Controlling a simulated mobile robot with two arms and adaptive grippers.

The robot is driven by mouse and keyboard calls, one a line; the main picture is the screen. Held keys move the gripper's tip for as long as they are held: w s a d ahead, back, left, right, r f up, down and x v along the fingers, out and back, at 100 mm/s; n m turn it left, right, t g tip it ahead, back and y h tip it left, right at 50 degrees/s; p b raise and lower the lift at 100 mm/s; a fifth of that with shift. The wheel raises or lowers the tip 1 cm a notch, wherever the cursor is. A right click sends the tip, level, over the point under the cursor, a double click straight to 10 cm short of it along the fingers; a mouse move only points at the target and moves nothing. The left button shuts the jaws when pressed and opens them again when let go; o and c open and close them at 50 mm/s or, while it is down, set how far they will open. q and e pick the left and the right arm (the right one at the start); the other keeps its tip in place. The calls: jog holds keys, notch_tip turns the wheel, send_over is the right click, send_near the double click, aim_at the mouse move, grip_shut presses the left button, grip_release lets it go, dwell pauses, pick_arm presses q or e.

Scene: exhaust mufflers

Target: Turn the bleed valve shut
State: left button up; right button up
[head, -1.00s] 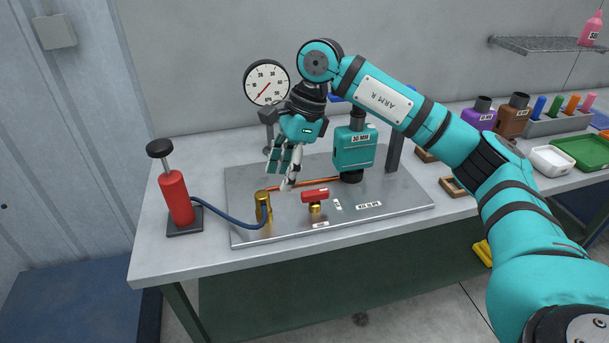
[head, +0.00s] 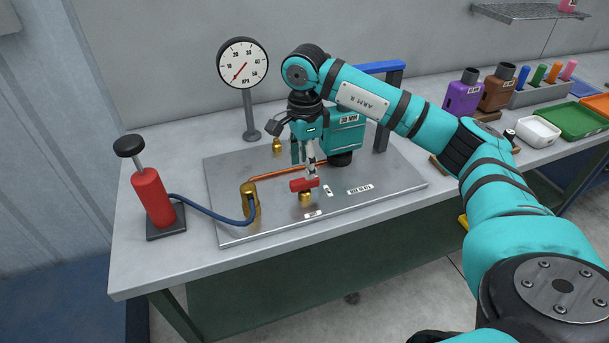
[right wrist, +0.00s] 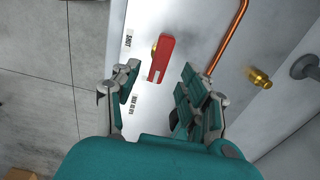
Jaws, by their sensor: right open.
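The bleed valve has a red bar handle (head: 304,185) on a brass body (head: 305,197), standing on the metal plate (head: 240,228). The handle lies roughly left to right in the head view. In the right wrist view the red handle (right wrist: 161,58) shows between and beyond my fingers, with a label reading SHUT (right wrist: 128,41) on the plate to its left. My right gripper (head: 305,165) is open, pointing down just above and behind the handle. In the right wrist view its fingers (right wrist: 158,80) stand apart with nothing between the pads. My left gripper is not in view.
A gauge (head: 243,63) stands behind the plate. A red hand pump (head: 152,196) with a blue hose stands at left. A brass fitting (head: 250,200), copper pipe (head: 285,171) and teal muffler (head: 346,140) are close to the valve. Trays and coloured parts fill the bench's right end.

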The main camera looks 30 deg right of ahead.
aim_at(304, 183)
notch_tip(304, 183, down, 4)
jog(key=shift+f, duration=0.35)
grip_shut()
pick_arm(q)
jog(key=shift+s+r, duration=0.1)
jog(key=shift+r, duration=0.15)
